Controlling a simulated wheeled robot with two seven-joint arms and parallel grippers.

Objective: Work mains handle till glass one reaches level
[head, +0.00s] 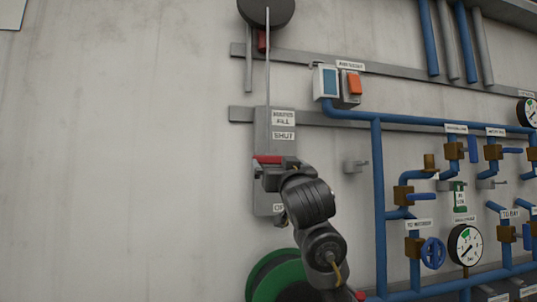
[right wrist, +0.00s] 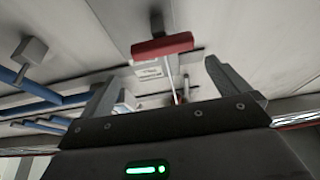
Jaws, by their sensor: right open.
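The mains handle (head: 266,159) is a red bar at the end of a thin rod, in front of a grey wall plate (head: 262,203) labelled MAINS FILL, with SHUT below it. The bar hangs between the SHUT label and a partly hidden lower label. My right gripper (head: 272,172) is at the bar, partly covering it. In the right wrist view the red bar (right wrist: 162,46) lies just beyond and between the two fingers of the open right gripper (right wrist: 162,75); I cannot tell if they touch. My left gripper is not in view. I cannot make out glass one.
A dark round pulley (head: 266,10) is above the rod. A green reel (head: 276,274) is below my arm. The wall at left is bare.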

